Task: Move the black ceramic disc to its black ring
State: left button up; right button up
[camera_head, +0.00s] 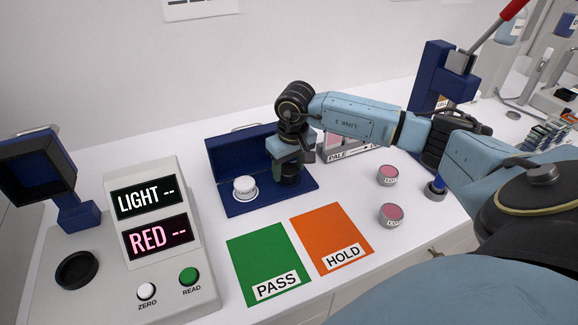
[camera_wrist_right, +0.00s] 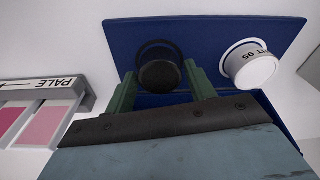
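The black ceramic disc (camera_wrist_right: 160,76) sits between the green fingers of my right gripper (camera_wrist_right: 163,82), with both fingers against its sides. In the head view the right gripper (camera_head: 290,168) points down over the right part of the open blue case, and the dark disc shows low between its fingers. The black ring (camera_wrist_right: 158,46) shows on the blue case floor just beyond the disc in the wrist view, partly covered by it. I cannot tell whether the disc touches the case floor. My left gripper is not in view.
A white disc (camera_head: 245,188) stands in the blue case (camera_head: 238,207), left of the gripper. The meter (camera_head: 155,262), green PASS mat (camera_head: 262,262) and orange HOLD mat (camera_head: 330,237) lie in front. Two pink jars (camera_head: 388,175) (camera_head: 391,215) stand to the right; a PALE rack is behind.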

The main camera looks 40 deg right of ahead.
aim_at(292, 173)
jog(key=shift+o, duration=1.1)
jog(key=shift+r, duration=0.15)
notch_tip(292, 173, up, 12)
jog(key=s, duration=0.1)
jog(key=shift+s, duration=0.2)
jog(key=shift+a, duration=0.1)
dwell(0.6)
